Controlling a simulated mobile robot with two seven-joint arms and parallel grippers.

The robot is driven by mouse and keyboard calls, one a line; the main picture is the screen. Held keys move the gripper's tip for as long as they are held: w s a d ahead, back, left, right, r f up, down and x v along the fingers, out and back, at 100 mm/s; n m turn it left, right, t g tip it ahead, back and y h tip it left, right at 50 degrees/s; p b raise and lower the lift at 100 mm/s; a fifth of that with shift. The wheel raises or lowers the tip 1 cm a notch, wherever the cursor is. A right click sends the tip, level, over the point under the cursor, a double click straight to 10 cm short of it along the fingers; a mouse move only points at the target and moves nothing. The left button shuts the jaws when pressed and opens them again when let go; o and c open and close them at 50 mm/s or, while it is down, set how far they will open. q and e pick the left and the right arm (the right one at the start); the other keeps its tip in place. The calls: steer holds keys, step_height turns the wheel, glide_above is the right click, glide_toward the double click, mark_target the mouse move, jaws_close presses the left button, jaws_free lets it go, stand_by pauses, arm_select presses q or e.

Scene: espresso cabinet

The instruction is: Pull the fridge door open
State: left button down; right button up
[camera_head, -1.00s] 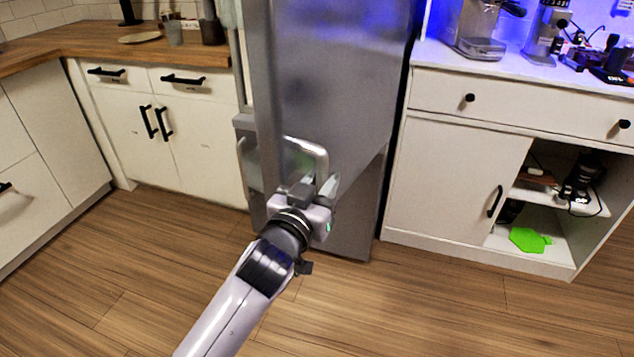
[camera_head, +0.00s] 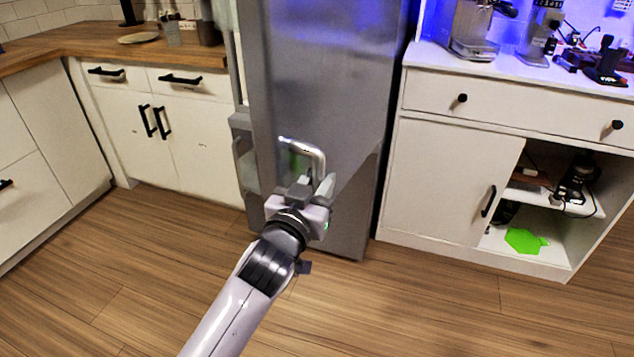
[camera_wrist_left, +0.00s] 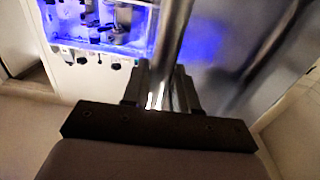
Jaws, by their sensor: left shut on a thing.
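The grey metal fridge (camera_head: 325,75) stands in the middle of the head view, between white cabinets. A bright curved handle end (camera_head: 312,150) shows low on its door. My left gripper (camera_head: 312,187) is at this handle, with the arm coming up from the bottom. In the left wrist view, the round handle bar (camera_wrist_left: 174,40) runs down between the two fingers of my left gripper (camera_wrist_left: 161,88), which is shut on it. A second, lower handle (camera_head: 240,165) shows at the fridge's left edge. My right gripper is out of view.
The left cabinet (camera_head: 205,150) stands close to the fridge's left side. The right cabinet (camera_head: 440,180) has an open lower shelf and carries coffee machines (camera_head: 475,28). The wooden floor (camera_head: 400,310) in front is clear.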

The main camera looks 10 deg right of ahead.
arm_select(q)
steer(key=c, duration=1)
jaws_free()
steer(key=shift+v, duration=3.55)
